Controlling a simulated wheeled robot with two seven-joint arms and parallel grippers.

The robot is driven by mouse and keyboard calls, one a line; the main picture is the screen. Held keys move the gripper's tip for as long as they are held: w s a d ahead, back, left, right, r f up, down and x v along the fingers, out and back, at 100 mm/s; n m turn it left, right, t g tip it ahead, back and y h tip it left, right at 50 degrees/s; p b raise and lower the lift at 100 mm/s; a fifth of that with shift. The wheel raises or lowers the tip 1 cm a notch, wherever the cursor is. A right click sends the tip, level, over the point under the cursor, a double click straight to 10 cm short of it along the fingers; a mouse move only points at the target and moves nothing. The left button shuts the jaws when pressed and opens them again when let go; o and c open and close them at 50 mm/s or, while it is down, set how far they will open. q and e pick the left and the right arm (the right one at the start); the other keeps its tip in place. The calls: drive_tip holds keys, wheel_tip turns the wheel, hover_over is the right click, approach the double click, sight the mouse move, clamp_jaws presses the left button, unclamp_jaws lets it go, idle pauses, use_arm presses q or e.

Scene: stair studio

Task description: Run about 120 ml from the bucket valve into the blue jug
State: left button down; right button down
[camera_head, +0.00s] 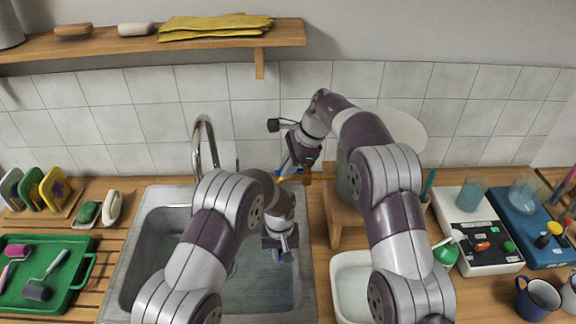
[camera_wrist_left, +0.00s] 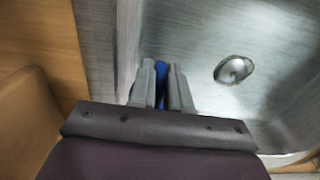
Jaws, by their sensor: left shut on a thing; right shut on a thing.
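The bucket (camera_head: 346,182) stands on a wooden stand (camera_head: 335,218) right of the sink, largely hidden behind my right arm. Its brown and orange valve (camera_head: 318,177) sticks out left toward the sink. My right gripper (camera_head: 296,172) is shut at the valve's outer end, apparently on its handle; the contact is unclear. My left gripper (camera_head: 282,252) is low over the sink's right side. It is shut on a narrow blue part of the blue jug, seen between the fingers in the left wrist view (camera_wrist_left: 160,82). The rest of the jug and any water in it are hidden.
The steel sink (camera_head: 150,240) has a tall faucet (camera_head: 205,140) behind it, close to my left arm. A white basin (camera_head: 340,262) stands right of the sink. A green tray (camera_head: 75,262) lies left; a scale-like device (camera_head: 480,262) and mugs (camera_head: 537,297) stand right.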

drive_tip(key=shift+s+d+r+n+g+h, duration=0.1)
drive_tip(key=shift+s+d+n+g, duration=0.5)
drive_tip(key=shift+n, duration=0.95)
drive_tip(key=shift+s+d+f+n+g+h, duration=0.1)
drive_tip(key=shift+s+d+n+g, duration=0.4)
drive_tip(key=shift+n, duration=1)
drive_tip(key=shift+s+d+r+n+g+h, duration=0.15)
drive_tip(key=shift+s+n+g, duration=0.25)
drive_tip(key=shift+n+g, duration=0.8)
drive_tip(key=shift+d+n+t, duration=0.1)
drive_tip(key=shift+n+t, duration=0.3)
drive_tip(key=shift+n, duration=0.05)
drive_tip(key=c, duration=1.1)
unclamp_jaws()
drive_tip(key=shift+c, duration=0.2)
